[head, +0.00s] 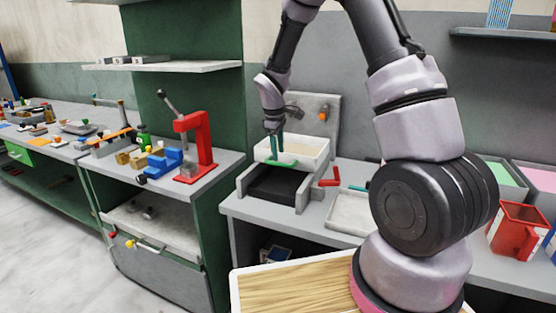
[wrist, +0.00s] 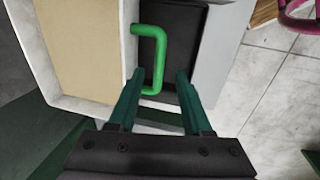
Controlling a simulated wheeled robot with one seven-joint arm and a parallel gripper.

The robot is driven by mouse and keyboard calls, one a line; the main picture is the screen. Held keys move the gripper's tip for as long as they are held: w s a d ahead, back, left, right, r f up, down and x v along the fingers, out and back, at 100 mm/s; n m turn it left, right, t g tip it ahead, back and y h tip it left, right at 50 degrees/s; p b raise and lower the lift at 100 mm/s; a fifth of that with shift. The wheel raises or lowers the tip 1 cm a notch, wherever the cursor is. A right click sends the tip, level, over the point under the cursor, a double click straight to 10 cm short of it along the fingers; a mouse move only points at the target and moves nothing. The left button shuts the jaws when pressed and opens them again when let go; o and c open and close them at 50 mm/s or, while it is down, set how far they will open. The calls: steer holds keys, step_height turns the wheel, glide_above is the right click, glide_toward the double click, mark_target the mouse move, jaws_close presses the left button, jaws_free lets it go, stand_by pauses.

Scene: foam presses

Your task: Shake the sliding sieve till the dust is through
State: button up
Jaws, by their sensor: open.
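The sliding sieve (head: 318,160) is a white-walled tray on a grey frame (head: 292,200) with a dark bed in front. In the wrist view the sieve (wrist: 125,85) holds a flat tan layer, and its green handle (wrist: 162,60) sticks out over the dark bed (wrist: 185,45). The handle also shows in the head view (head: 276,164). My gripper (wrist: 160,74) is open, with its green fingertips either side of the handle's bar in the wrist picture. Contact cannot be told. In the head view my gripper (head: 273,152) is at the sieve's front.
A red lever press (head: 195,145) and a blue vise (head: 163,163) stand on the left bench. A red bar (head: 330,182) and a shallow pale tray (head: 349,212) lie right of the frame. A wooden board (head: 290,287) is in front.

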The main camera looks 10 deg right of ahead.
mark_target(279, 163)
steer(key=shift+w+d+f, duration=0.15)
steer(key=shift+f, duration=0.85)
steer(key=shift+w+d+f, duration=0.15)
steer(key=shift+f, duration=0.85)
jaws_close()
